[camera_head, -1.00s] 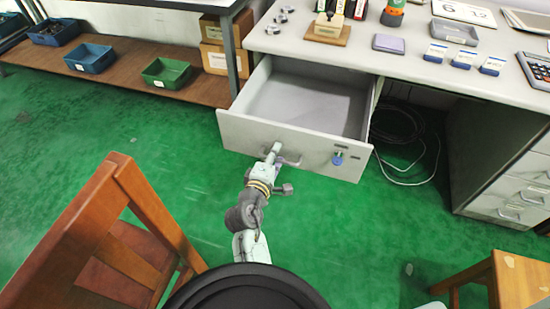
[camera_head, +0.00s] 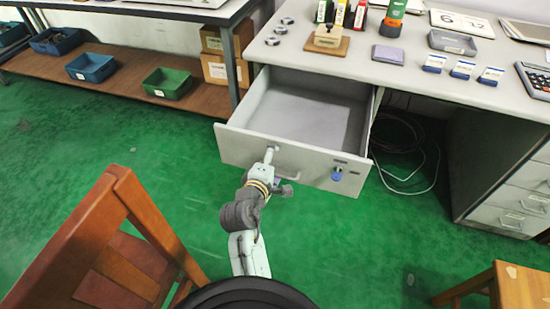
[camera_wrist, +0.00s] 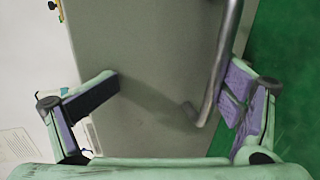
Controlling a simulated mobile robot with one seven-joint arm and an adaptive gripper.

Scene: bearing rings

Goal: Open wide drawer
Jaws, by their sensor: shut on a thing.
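The wide drawer (camera_head: 240,146) under the grey desk is pulled out far, and its inside (camera_head: 305,118) looks empty. Its front has a bar handle (camera_head: 290,162) and a blue knob-like part (camera_head: 337,174). My gripper (camera_head: 272,170) is at the handle on the outside of the front. In the wrist view, the handle bar (camera_wrist: 222,65) runs between the fingers of my gripper (camera_wrist: 172,88), close against the right finger's pads. The left finger is apart from the bar, over the drawer front (camera_wrist: 140,45).
A wooden chair (camera_head: 115,240) stands close at the left and a wooden stool (camera_head: 515,290) at the lower right. A drawer cabinet (camera_head: 515,195) is right of loose cables (camera_head: 405,150). Bins stand on the left shelf (camera_head: 130,92).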

